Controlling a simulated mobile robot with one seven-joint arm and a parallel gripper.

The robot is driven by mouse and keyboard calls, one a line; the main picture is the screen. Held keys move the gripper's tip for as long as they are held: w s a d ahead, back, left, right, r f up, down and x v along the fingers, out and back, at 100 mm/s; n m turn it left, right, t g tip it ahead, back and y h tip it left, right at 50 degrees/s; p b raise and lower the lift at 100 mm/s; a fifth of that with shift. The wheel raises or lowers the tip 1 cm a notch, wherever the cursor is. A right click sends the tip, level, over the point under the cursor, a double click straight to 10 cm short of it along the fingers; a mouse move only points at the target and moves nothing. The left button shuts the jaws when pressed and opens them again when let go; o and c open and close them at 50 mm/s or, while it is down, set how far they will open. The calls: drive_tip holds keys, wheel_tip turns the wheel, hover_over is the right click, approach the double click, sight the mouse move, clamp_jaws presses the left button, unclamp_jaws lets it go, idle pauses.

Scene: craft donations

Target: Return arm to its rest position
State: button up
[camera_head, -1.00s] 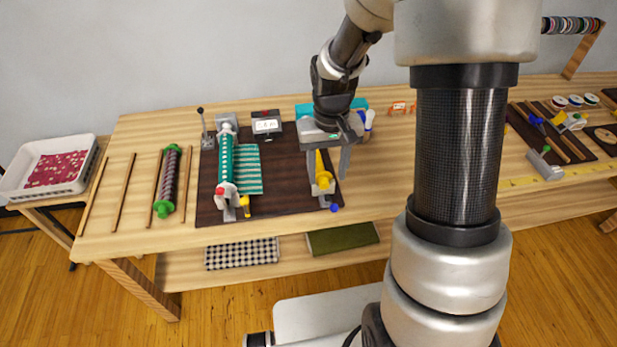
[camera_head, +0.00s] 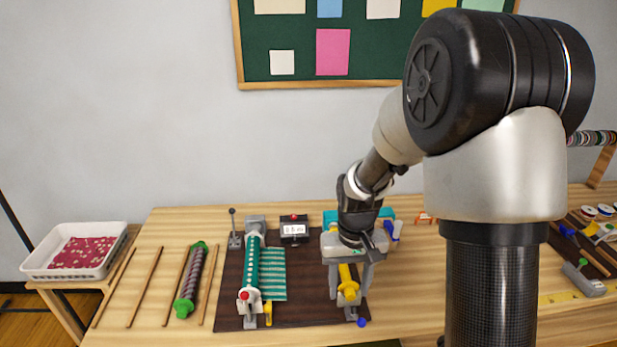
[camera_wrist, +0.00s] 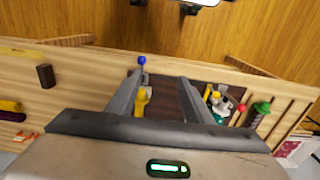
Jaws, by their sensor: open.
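My gripper (camera_head: 352,283) is open above the right part of the dark board (camera_head: 229,302) on the table. A yellow spool piece (camera_head: 347,284) on a grey stand shows between its fingers in the head view. I cannot tell whether a finger touches the yellow piece. Nothing is seen clamped between the fingers. My arm hides part of the table's right side.
On the board's left stands a green roller (camera_head: 254,266) with striped cloth (camera_head: 273,273), beside a small display box (camera_head: 294,228). A green-ended roller (camera_head: 190,282) and several wooden sticks lie left of it. A white bin (camera_head: 77,269) stands far left. Tools and spools lie right.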

drive_tip(key=s+r+t, duration=0.2)
drive_tip(key=s+r, duration=0.1)
drive_tip(key=r, duration=0.5)
drive_tip(key=s+r+t, duration=0.1)
drive_tip(key=s+r, duration=0.3)
drive_tip(key=r, duration=0.4)
drive_tip(key=s+r+t, duration=0.2)
drive_tip(key=s+r, duration=0.4)
drive_tip(key=s, duration=0.4)
drive_tip(key=shift+t, duration=0.3)
drive_tip(key=shift+r, duration=0.1)
